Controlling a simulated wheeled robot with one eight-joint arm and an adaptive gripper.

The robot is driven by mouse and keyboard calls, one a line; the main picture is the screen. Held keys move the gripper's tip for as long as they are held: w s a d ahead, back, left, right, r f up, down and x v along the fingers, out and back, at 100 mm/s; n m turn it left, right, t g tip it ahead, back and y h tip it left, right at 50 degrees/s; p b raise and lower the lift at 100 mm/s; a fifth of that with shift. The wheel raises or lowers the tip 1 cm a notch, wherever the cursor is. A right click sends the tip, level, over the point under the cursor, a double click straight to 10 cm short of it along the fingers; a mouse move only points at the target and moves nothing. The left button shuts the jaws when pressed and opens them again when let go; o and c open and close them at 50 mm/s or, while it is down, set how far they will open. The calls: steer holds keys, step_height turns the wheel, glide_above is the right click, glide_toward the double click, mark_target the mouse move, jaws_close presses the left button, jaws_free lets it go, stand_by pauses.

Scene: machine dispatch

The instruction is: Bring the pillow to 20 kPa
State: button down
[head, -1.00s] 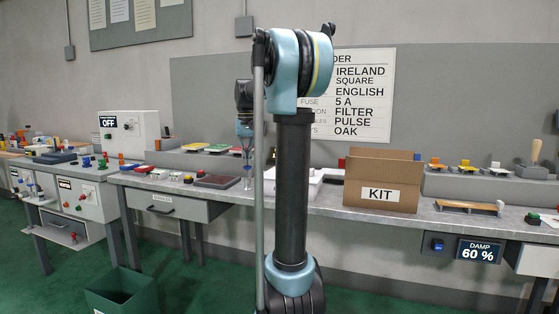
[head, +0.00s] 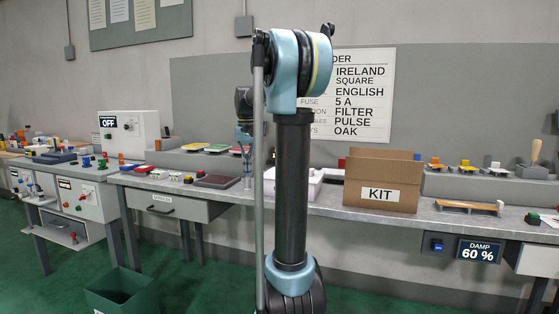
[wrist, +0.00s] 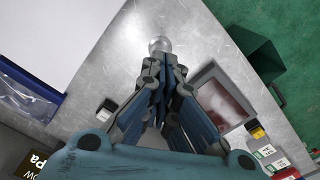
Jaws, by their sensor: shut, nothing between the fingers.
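My gripper (wrist: 163,72) is shut and empty, pointing down over the metal bench. It also shows in the head view (head: 246,160), partly beside my arm. A shiny round knob or ball (wrist: 160,45) lies just past the fingertips in the wrist view; I cannot tell if they touch. A clear plastic bag (wrist: 22,100), perhaps the pillow, shows at the left edge of the wrist view by a white panel. A dark display (wrist: 35,160) at the lower left is cut off; it shows "OW" and "Pa" upside down, and its number is out of view.
A small black switch (wrist: 107,112) stands left of my gripper. A grey-rimmed tray with a dark red inside (wrist: 196,84) lies to the right, near small labelled blocks (wrist: 263,152). In the head view, the KIT box (head: 382,195) stands on the bench right of my arm.

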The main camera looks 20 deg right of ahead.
steer(key=shift+f, duration=0.75)
steer(key=shift+r, duration=3.55)
steer(key=s+f+t, duration=0.1)
steer(key=s+f, duration=0.5)
steer(key=s, duration=0.4)
steer(key=s+f, duration=0.6)
steer(key=s, duration=0.4)
steer(key=s+f+n+t, duration=0.1)
steer(key=s+f, duration=1.3)
steer(key=f, duration=0.4)
steer(key=shift+s, duration=0.4)
